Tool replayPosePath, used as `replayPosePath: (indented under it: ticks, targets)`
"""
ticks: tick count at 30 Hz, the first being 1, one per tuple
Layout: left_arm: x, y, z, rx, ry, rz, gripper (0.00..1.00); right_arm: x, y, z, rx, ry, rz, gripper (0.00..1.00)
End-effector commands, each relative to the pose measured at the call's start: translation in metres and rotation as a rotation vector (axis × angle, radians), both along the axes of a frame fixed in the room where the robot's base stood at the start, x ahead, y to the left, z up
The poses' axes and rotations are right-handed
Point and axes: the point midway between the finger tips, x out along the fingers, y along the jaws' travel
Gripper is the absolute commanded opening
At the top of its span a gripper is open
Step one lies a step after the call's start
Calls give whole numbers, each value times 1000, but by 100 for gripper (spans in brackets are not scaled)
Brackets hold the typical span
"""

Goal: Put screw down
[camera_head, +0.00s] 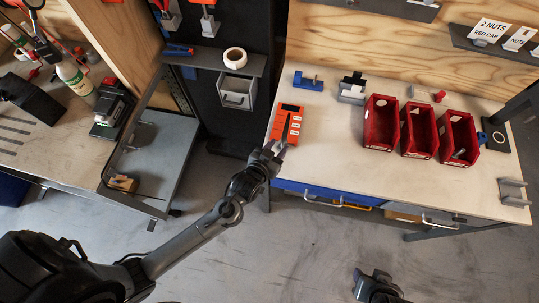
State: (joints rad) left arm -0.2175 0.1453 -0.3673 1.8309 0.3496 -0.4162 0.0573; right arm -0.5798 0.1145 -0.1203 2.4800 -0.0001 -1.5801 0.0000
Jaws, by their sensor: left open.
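My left gripper (275,149) is open at the left front edge of the light workbench (340,165). Its fingertips are just in front of an orange block with pale labels (288,124), and I cannot tell whether they touch it. I cannot make out a screw at the gripper. My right gripper (376,285) shows low in the picture, over the floor in front of the bench, and its fingers are too unclear to judge. A small pale item, too small to identify, lies in the rightmost red bin (459,138).
Two more red bins, one left (381,123) and one middle (419,131), stand beside it. A blue part (308,82) and a grey-and-black part (352,89) lie at the back. A grey bracket (513,192) is at the right edge. The bench front middle is clear.

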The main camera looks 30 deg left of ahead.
Motion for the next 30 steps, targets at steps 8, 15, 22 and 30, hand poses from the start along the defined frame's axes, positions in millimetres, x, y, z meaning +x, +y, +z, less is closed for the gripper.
replayPosePath:
  ticks: [8,15,22,30]
  targets:
    - [-39,1,16,1,1,0,41,0,0,4,-1,0,1,43]
    - [-52,2,20,-3,19,-2,41,0,-2,4,-8,0,5,43]
    - [-84,6,18,-15,239,-39,41,0,-2,4,-11,0,6,43]
    - [-166,26,29,40,629,-106,41,0,-2,4,-8,0,5,43]
